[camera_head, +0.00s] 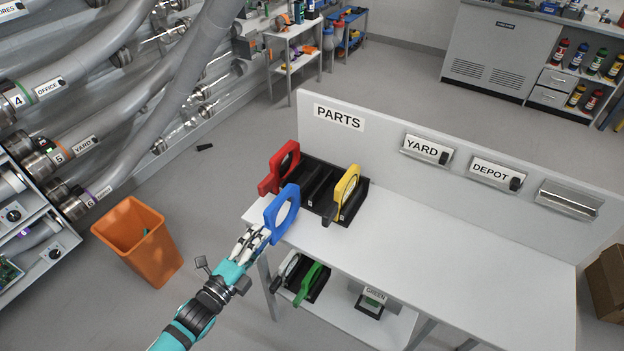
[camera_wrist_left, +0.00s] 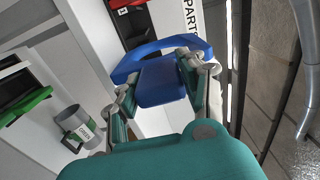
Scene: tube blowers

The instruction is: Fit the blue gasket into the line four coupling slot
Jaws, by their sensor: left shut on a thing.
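My left gripper (camera_head: 254,237) is shut on the blue gasket (camera_head: 283,212), a ring with a flat handle. The gasket is held upright at the left end of the parts table, next to the black rack. In the left wrist view the gripper's fingers (camera_wrist_left: 165,88) pinch the gasket's blue handle (camera_wrist_left: 163,80). The line four coupling, with a "4 OFFICE" label (camera_head: 42,91), is on the pipe wall at the upper left; its slot cannot be made out. My right gripper is not in view.
The black rack (camera_head: 318,183) on the white parts table (camera_head: 420,250) holds a red gasket (camera_head: 280,168) and a yellow gasket (camera_head: 347,190). A green gasket (camera_head: 310,283) is on the lower shelf. An orange bin (camera_head: 134,240) stands on the floor between table and pipes.

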